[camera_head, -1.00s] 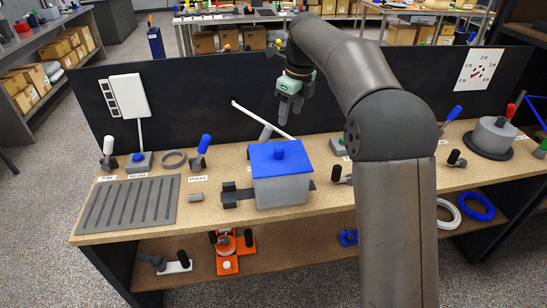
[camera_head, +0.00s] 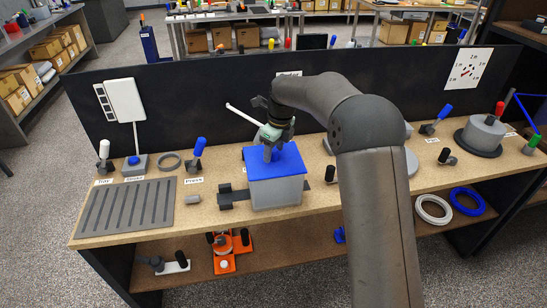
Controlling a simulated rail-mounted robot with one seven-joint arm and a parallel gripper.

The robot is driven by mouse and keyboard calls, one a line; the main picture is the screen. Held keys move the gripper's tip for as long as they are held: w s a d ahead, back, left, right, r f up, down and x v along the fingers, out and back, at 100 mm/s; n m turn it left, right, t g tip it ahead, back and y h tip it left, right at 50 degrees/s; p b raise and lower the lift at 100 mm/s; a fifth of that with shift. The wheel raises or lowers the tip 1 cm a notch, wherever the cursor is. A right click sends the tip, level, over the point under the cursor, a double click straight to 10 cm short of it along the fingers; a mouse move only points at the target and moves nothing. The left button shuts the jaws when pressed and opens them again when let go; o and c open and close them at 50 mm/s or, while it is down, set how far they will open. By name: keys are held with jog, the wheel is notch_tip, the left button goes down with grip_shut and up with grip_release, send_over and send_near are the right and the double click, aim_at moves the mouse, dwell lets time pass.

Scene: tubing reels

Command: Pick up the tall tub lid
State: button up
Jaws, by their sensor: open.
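The tall tub (camera_head: 277,193) is a grey square box on the wooden bench, left of my arm. Its flat blue lid (camera_head: 290,163) sits on top and covers it. My gripper (camera_head: 270,156) points down over the middle of the lid, where the lid's blue knob was visible before. The jaws are open and hide most of the knob. I cannot tell whether the fingers touch the lid or stand around the knob.
A slotted grey tray (camera_head: 128,206) lies at the left of the bench. A blue-handled clamp (camera_head: 198,150) stands left of the tub. A white rod (camera_head: 243,115) slants behind it. A black panel (camera_head: 210,85) backs the bench.

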grip_shut()
dwell(0.3)
